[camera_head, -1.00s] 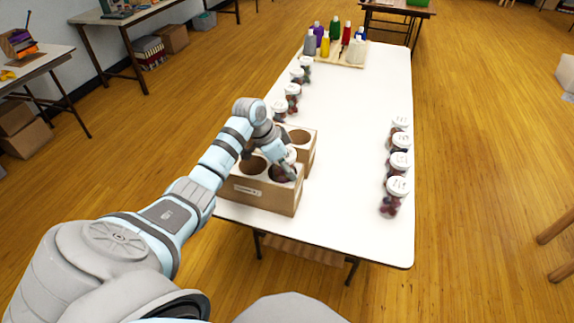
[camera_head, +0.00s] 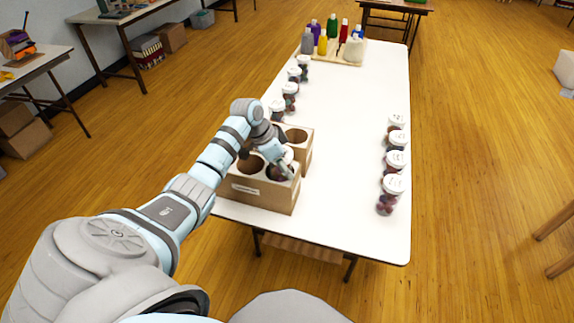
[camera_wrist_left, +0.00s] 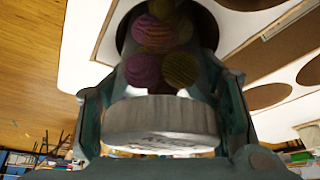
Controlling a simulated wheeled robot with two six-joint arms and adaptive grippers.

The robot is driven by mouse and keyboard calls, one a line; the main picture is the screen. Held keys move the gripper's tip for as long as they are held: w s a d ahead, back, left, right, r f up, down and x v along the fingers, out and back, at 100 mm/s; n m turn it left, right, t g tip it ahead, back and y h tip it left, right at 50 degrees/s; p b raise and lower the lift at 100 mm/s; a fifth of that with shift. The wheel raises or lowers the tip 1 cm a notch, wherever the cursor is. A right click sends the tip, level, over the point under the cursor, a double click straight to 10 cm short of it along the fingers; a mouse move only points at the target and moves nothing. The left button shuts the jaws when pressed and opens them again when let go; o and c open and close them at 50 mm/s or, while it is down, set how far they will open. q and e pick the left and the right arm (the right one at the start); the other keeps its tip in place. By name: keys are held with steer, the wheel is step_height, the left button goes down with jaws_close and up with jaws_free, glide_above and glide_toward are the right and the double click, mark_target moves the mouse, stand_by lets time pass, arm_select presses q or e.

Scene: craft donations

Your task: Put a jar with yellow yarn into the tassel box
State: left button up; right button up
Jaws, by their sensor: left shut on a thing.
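My left gripper (camera_head: 284,168) is over the right front hole of a brown cardboard box (camera_head: 262,196) at the table's near left end. The box's front label is too small to read. In the left wrist view the gripper (camera_wrist_left: 160,120) is shut on a clear jar (camera_wrist_left: 160,75) with a white lid. Purple, olive-yellow and brownish yarn balls show through its side. Its far end overlaps a dark round hole; how deep it sits I cannot tell. In the head view the arm mostly hides the jar. My right gripper is not in view.
A second holed box (camera_head: 305,150) stands just behind. White-lidded jars line the table's left edge (camera_head: 290,92) and right edge (camera_head: 391,192). A tray (camera_head: 346,62) with coloured bottles is at the far end. The middle of the white table (camera_head: 345,120) is clear.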

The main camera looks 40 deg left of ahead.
arm_select(q)
steer(key=shift+s+a+f, duration=0.25)
steer(key=shift+s+f, duration=0.2)
steer(key=shift+f, duration=0.15)
steer(key=o, duration=1.4)
steer(key=shift+c, duration=0.2)
steer(key=o, duration=0.4)
steer(key=shift+w+a+f, duration=0.15)
steer(key=shift+w+a, duration=0.05)
steer(key=shift+c, duration=0.2)
steer(key=shift+w+a+f, duration=0.1)
steer(key=shift+w+a, duration=0.05)
steer(key=shift+w, duration=0.1)
steer(key=shift+a, duration=0.15)
